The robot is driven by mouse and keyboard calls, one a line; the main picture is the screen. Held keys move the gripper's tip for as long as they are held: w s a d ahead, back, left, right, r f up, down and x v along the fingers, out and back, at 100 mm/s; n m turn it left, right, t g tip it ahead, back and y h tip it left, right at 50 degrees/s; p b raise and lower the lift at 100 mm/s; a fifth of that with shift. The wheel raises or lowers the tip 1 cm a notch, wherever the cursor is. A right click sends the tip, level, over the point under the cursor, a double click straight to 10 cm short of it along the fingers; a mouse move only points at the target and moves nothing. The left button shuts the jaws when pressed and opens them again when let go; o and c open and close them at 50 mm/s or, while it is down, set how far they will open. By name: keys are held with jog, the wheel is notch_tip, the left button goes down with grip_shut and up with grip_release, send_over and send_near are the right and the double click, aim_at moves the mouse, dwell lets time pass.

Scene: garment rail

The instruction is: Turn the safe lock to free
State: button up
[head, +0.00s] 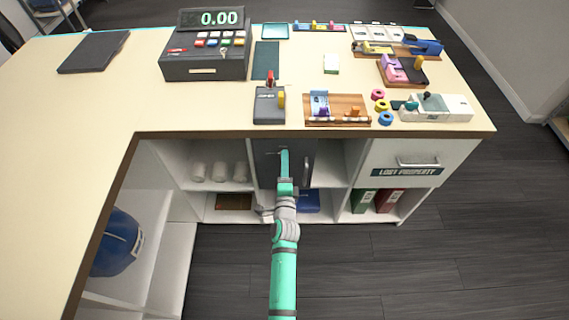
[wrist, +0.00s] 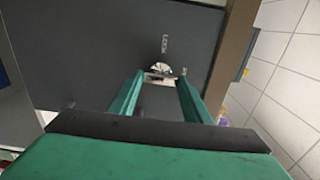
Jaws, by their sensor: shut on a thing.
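The safe's dark grey door (head: 267,167) is in the middle of the shelving under the counter, with an upright handle (head: 306,168) at its right side. In the wrist view the grey door face (wrist: 100,50) fills most of the picture. A small pale metallic lock knob (wrist: 161,69) sits between my fingertips, with a small white label above it and a smaller one to its right. My gripper (head: 285,154) is at the upper part of the door; in the wrist view its green fingers (wrist: 160,84) are shut on the knob. The fingers partly hide the knob, so its exact angle is unclear.
The counter (head: 200,105) overhangs the door just above my gripper. It holds a till (head: 206,65) and several small devices. White rolls (head: 220,172) lie on the shelf to the left; a drawer marked LOST PROPERTY (head: 405,170) is to the right. The floor in front is clear.

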jog(key=shift+a+f, duration=0.1)
jog(key=o, duration=1)
jog(key=shift+o, duration=0.2)
jog(key=shift+s, duration=0.1)
jog(key=s, duration=1)
jog(key=shift+s, duration=0.35)
